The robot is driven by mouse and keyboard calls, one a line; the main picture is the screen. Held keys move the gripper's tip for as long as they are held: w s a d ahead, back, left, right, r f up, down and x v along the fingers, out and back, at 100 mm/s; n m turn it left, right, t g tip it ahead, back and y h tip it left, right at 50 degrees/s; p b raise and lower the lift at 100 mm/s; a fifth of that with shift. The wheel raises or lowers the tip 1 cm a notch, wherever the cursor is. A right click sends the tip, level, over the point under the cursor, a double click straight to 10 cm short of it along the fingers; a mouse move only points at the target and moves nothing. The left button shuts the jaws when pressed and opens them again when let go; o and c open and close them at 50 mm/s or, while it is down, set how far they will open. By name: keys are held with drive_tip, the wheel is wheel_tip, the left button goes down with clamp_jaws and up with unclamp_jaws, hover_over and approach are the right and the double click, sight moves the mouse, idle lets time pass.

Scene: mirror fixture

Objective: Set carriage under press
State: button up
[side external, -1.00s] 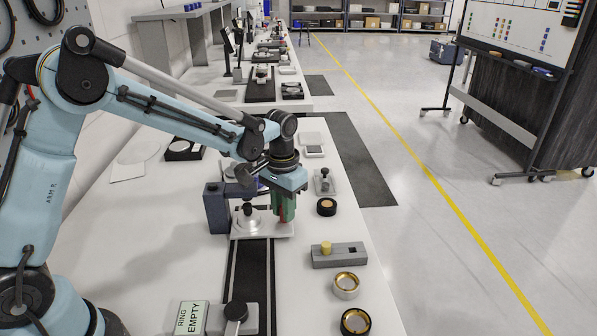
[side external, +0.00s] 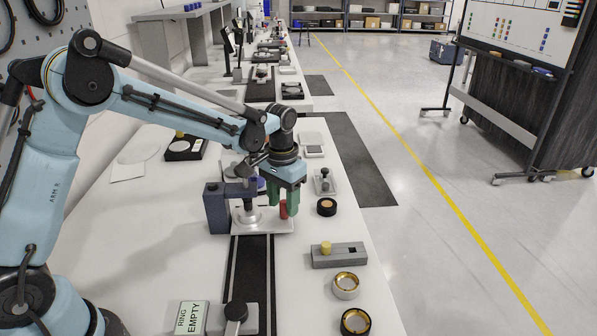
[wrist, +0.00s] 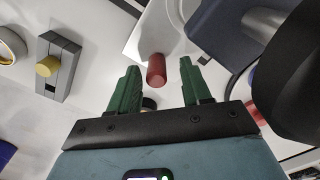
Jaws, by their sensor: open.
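The carriage is a pale metal plate (side external: 265,227) at the far end of the dark rail track (side external: 251,270), with an upright red post (side external: 283,211) on its right part. A round silver piece (side external: 248,216) sits on its left part, beneath the head of the dark blue press (side external: 216,208). My gripper (side external: 282,197) has green fingers and is open just above the red post. In the wrist view the red post (wrist: 156,72) shows between the spread fingers (wrist: 159,66), with gaps on both sides. The press also shows there (wrist: 225,30), and the carriage plate (wrist: 138,40) is partly cut off.
A grey block with a yellow peg (side external: 338,256) and two brass-lined rings (side external: 345,286) (side external: 355,322) stand right of the track. A black-knobbed fixture (side external: 324,184) and dark ring (side external: 327,207) stand near the carriage. A "RING EMPTY" sign (side external: 191,318) and knobbed lever (side external: 236,312) are in front.

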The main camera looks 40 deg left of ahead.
wheel_tip(320, 180, up, 12)
drive_tip(key=shift+f, duration=0.2)
idle(0.4)
drive_tip(key=s+f+t, duration=0.1)
drive_tip(key=s+t, duration=0.6)
drive_tip(key=s, duration=0.9)
drive_tip(key=shift+s+a+f, duration=0.35)
drive_tip(key=shift+s, duration=0.05)
